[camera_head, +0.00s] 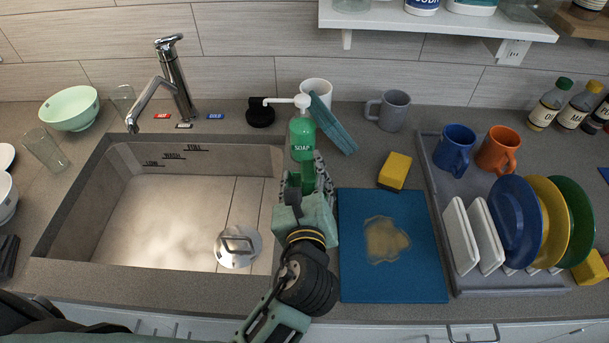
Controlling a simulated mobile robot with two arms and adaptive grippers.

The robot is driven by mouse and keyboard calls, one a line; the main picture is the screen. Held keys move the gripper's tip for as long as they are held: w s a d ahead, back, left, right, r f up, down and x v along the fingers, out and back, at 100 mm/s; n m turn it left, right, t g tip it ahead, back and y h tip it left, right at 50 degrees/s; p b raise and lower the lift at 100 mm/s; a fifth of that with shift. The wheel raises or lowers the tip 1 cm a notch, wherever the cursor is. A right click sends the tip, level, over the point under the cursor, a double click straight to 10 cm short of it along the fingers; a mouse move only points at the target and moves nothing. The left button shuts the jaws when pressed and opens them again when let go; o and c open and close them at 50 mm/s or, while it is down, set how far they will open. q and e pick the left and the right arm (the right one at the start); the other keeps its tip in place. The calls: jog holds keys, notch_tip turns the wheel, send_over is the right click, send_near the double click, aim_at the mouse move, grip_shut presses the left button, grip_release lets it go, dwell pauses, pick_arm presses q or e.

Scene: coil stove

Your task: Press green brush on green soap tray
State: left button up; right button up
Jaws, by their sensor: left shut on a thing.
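My left gripper (308,168) reaches up from the bottom between the sink and the blue board. It is shut on a green thing (308,178), which looks like the green brush; the fingers hide most of it. A green soap bottle (302,136) with a white pump stands just behind the fingertips, and I cannot tell whether they touch it. I cannot make out a separate green soap tray; the bottle's base is hidden by the gripper. My right gripper is not in view.
The sink (70,215) is left of my arm, with a drain strainer (238,246) in it. A stained blue board (390,275), a yellow sponge (395,171) and a dish rack (432,170) are to the right. A white cup (314,87) and teal cloth (334,126) are close behind.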

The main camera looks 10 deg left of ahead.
aim_at(304, 171)
pick_arm(q)
jog(key=shift+f+b, duration=0.35)
jog(key=shift+f, duration=0.7)
dwell(0.6)
dwell(0.5)
notch_tip(304, 171, up, 7)
jog(key=p, duration=0.9)
jog(key=shift+r, duration=0.15)
jog(key=shift+s, duration=0.1)
dwell(0.6)
